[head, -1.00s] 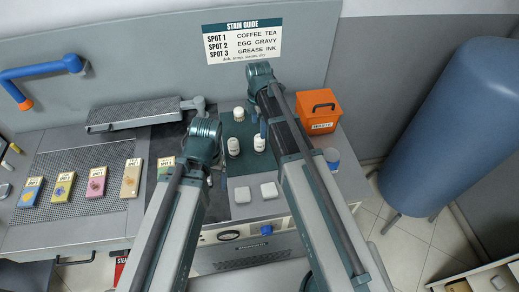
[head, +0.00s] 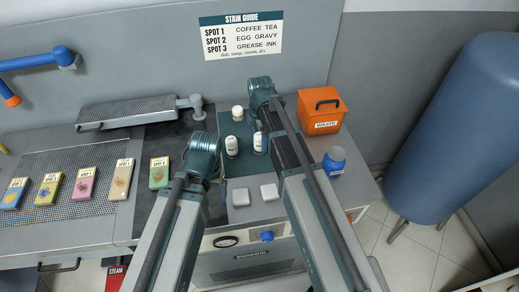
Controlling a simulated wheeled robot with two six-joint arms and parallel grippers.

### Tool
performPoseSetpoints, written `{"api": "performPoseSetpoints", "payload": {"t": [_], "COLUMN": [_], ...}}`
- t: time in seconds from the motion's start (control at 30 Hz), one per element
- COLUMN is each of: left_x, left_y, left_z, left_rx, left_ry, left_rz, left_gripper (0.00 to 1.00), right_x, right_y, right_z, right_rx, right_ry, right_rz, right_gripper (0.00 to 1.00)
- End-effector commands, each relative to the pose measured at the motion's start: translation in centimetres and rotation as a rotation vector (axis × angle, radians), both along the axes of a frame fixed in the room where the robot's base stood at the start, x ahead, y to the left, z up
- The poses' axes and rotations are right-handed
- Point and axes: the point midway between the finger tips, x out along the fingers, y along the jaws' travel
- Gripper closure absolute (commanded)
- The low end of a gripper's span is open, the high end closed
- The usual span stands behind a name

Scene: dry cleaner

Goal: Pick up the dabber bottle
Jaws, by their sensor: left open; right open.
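Three small white bottles stand upright on the dark green mat (head: 222,113): a back bottle (head: 237,113), a front left bottle (head: 231,146) and a front right bottle (head: 259,143). Their labels are too small to read, so I cannot tell which is the dabber bottle. My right gripper (head: 265,124) is open, just behind the front right bottle, mostly hidden by its own arm. My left gripper (head: 216,182) is open, left of and in front of the bottles, its fingers largely hidden under the wrist. Neither visibly holds anything.
Two white pads (head: 255,193) lie at the mat's front. An orange waste box (head: 321,112) and a round blue-topped item (head: 334,161) stand to the right. Several coloured stain cards (head: 84,184) lie left on the mesh. A grey pressing board (head: 130,114) lies behind them.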

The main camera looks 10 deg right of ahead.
Motion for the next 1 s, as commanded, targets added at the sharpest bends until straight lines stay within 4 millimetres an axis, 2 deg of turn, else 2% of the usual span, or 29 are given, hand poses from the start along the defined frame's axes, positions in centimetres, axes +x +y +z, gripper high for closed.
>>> {"api": "performPoseSetpoints", "payload": {"t": [0.03, 0.1, 0.4, 0.87, 0.9, 1.0], "left_x": [0.01, 0.00, 0.00, 0.00, 0.00, 0.00], "left_y": [0.00, 0.00, 0.00, 0.00, 0.00, 0.00], "left_z": [-1.30, -1.82, -1.79, -1.79, -1.79, -1.79], "left_rx": [0.000, 0.000, 0.000, 0.000, 0.000, 0.000], "left_ry": [0.000, 0.000, 0.000, 0.000, 0.000, 0.000], "left_rz": [0.000, 0.000, 0.000, 0.000, 0.000, 0.000], "left_gripper": [0.14, 0.14, 0.14, 0.14, 0.14, 0.14], "right_x": [0.01, 0.01, 0.02, 0.02, 0.02, 0.02], "right_y": [0.01, 0.02, 0.04, 0.04, 0.04, 0.04], "right_z": [-1.30, -1.82, -1.79, -1.79, -1.79, -1.79], "right_rx": [0.000, 0.000, 0.000, 0.000, 0.000, 0.000], "right_ry": [0.000, 0.000, 0.000, 0.000, 0.000, 0.000], "right_rz": [0.000, 0.000, 0.000, 0.000, 0.000, 0.000], "right_gripper": [0.14, 0.14, 0.14, 0.96, 1.00, 1.00]}}
